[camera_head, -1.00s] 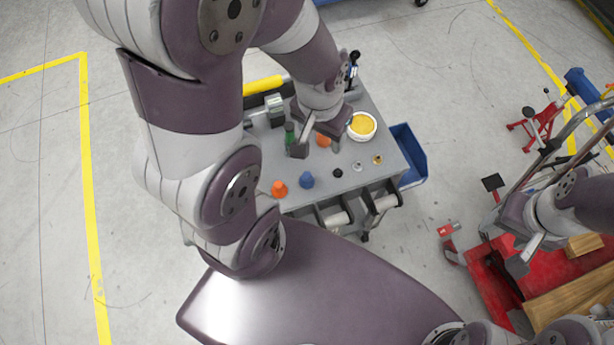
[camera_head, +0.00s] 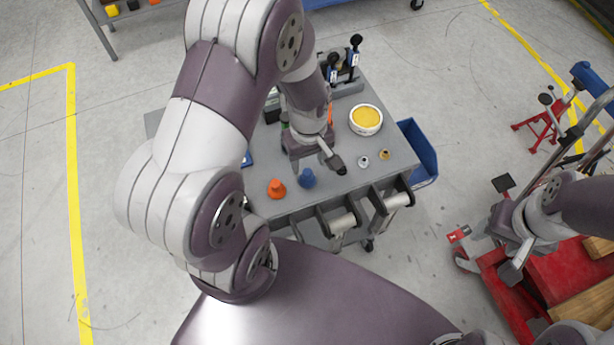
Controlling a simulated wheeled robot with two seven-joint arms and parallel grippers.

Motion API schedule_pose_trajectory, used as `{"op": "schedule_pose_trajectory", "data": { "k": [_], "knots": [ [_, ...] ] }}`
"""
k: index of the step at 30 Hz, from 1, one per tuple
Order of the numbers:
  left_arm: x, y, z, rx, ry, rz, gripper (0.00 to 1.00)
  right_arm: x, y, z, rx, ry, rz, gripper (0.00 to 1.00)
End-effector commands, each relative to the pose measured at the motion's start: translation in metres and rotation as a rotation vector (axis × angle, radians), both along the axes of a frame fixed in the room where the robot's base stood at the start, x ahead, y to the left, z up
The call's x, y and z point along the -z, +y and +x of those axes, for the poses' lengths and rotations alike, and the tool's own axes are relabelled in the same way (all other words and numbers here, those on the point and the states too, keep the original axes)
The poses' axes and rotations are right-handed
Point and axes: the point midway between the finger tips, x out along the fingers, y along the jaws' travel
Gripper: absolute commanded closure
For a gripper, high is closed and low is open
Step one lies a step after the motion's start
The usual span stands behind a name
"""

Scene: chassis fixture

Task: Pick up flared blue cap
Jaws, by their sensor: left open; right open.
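The flared blue cap (camera_head: 307,179) stands on the grey cart top (camera_head: 395,150), close to its front edge and just right of an orange cap (camera_head: 277,189). My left gripper (camera_head: 316,164) is open, with its fingers a little behind and above the blue cap. The cap does not appear to be between the fingers, and I cannot tell the exact height gap. My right gripper (camera_head: 508,255) is open and empty, away from the cart at the right.
A white bowl with yellow contents (camera_head: 366,119), a silver ring (camera_head: 363,161) and a brass ring (camera_head: 384,154) are on the cart's right. A blue bin (camera_head: 418,150) hangs at the right side. My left arm hides the cart's left part.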

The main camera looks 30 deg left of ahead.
Motion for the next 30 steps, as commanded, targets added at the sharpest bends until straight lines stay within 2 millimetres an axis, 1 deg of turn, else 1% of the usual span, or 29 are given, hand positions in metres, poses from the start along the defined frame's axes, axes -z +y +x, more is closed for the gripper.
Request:
{"op": "schedule_pose_trajectory", "data": {
  "k": [1,5,9,12,15,20,21,23,24,25,30],
  "knots": [
    [0.008,0.0,-0.001,0.0,0.003,0.0,0.44,0.001,0.0,0.0,0.0,0.0,0.0,0.41],
    [0.022,0.0,0.0,0.001,0.003,0.0,0.44,0.001,0.0,0.0,0.0,0.0,0.0,0.41],
    [0.049,0.002,0.003,0.001,0.004,0.0,0.44,0.0,0.0,0.0,0.0,0.0,0.0,0.41],
    [0.063,0.002,0.003,0.002,0.001,0.0,0.44,0.002,0.0,0.0,0.0,0.0,0.0,0.41],
    [0.068,0.002,0.003,0.002,-0.001,-0.001,0.44,0.002,0.0,0.0,0.0,0.0,0.0,0.41],
    [0.067,0.002,0.004,0.002,-0.001,0.0,0.44,0.002,0.0,0.0,0.0,0.0,0.0,0.41],
    [0.067,0.002,0.003,0.002,-0.001,0.0,0.57,0.002,0.0,0.0,0.0,0.0,0.0,0.41],
    [0.067,0.002,0.004,0.003,-0.001,0.0,0.76,0.002,0.0,0.0,0.0,0.0,0.0,0.41],
    [0.067,0.002,0.003,0.003,-0.001,0.0,0.89,0.002,0.0,0.0,0.0,0.0,0.0,0.41],
    [0.067,0.002,0.003,0.003,-0.001,0.0,0.97,0.002,0.0,0.0,0.0,0.0,0.0,0.41],
    [0.067,0.002,0.004,0.003,-0.001,0.0,0.97,0.002,0.0,0.0,0.0,0.0,0.0,0.41]
  ]
}}
